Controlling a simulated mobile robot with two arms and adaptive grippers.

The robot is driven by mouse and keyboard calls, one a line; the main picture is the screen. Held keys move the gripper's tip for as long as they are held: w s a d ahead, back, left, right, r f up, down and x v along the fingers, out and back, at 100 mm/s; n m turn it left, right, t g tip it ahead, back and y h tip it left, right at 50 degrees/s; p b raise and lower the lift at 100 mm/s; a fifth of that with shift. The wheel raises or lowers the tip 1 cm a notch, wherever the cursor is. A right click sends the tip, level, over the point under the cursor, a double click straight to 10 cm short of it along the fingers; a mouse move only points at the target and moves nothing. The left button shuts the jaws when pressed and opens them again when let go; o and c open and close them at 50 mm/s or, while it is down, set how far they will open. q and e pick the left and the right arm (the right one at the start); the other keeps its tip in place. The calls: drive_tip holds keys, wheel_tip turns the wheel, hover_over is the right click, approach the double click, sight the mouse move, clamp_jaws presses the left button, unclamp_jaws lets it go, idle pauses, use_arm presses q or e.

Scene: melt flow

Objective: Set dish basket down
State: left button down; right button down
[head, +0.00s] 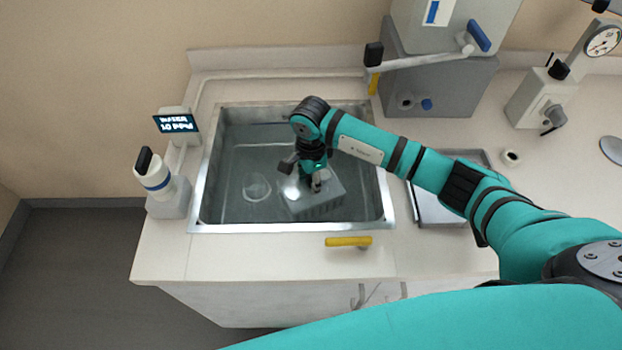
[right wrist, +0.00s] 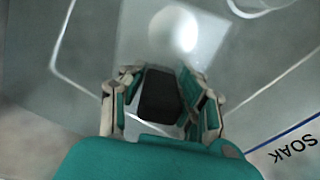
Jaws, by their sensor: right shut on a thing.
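The dish basket (head: 318,208) is a pale grey box inside the metal-rimmed sink (head: 290,227), right of the sink's middle. My right gripper (head: 314,184) reaches down into the sink over the basket. In the right wrist view the fingers (right wrist: 163,95) are shut on a dark block (right wrist: 160,97), which looks like the basket's handle. The pale basket (right wrist: 150,35) shows beyond it, with a bright spot of glare. Whether the basket touches the sink floor I cannot tell. My left gripper is not in view.
A round clear dish or ring (head: 256,188) lies in the sink left of the basket. A yellow handle (head: 348,241) is at the counter's front. A metal tray (head: 432,208) is right of the sink, and a white device (head: 165,190) stands left.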

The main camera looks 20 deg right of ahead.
drive_tip(key=c, duration=1)
unclamp_jaws()
drive_tip(key=shift+f, duration=0.1)
drive_tip(key=shift+o, duration=0.2)
drive_tip(key=shift+r+p, duration=0.3)
drive_tip(key=shift+p, duration=0.05)
drive_tip(key=shift+w+r+b, duration=0.1)
drive_tip(key=shift+r+b, duration=0.2)
drive_tip(key=shift+r, duration=0.05)
wheel_tip(320, 180, up, 11)
drive_tip(key=shift+b, duration=0.95)
